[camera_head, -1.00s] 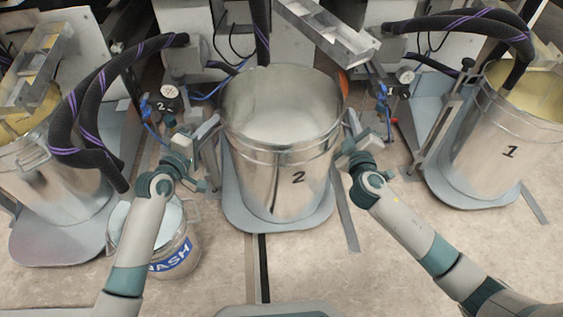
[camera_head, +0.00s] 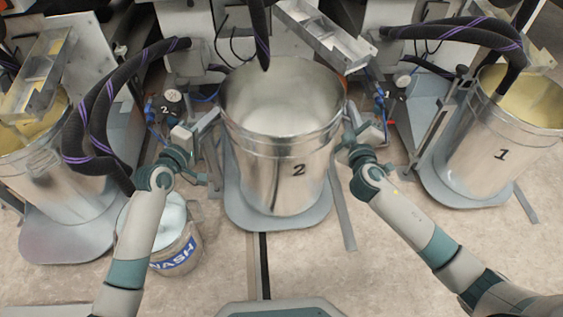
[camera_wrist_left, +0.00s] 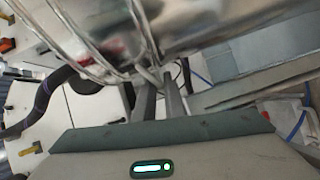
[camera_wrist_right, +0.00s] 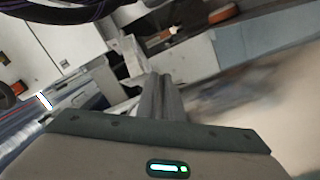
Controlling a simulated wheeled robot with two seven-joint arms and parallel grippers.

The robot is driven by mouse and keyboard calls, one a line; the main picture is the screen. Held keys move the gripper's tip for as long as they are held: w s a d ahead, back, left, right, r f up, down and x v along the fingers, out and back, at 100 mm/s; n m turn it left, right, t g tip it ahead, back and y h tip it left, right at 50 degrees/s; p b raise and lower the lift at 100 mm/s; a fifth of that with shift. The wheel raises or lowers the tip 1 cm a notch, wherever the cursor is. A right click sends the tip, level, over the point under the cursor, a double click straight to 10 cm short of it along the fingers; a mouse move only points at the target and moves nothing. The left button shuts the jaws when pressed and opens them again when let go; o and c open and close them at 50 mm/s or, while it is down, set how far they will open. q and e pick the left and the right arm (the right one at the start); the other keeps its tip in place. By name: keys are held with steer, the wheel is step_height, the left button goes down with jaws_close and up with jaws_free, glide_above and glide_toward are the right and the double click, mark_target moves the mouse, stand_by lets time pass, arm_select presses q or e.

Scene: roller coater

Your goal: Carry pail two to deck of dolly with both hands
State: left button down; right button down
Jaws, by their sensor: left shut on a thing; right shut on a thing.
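Pail two (camera_head: 285,185), a shiny steel drum marked "2" with a pale liquid inside, is upright in the middle of the head view. It is over a grey base plate (camera_head: 238,208) and looks slightly raised from it. My left gripper (camera_head: 212,122) is shut at its left side handle. My right gripper (camera_head: 346,138) is shut at its right side, where the handle is mostly hidden. The left wrist view shows the fingers (camera_wrist_left: 160,98) against the pail's ribbed wall (camera_wrist_left: 110,35). I cannot make out the dolly.
Pail one (camera_head: 480,150) stands to the right and another yellow-filled drum (camera_head: 65,165) to the left, both with thick black hoses. A small wash bucket (camera_head: 178,250) stands below my left arm. A metal trough (camera_head: 325,38) hangs behind pail two.

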arm_select(q)
steer(key=shift+r, duration=0.35)
arm_select(e)
steer(key=shift+r, duration=0.35)
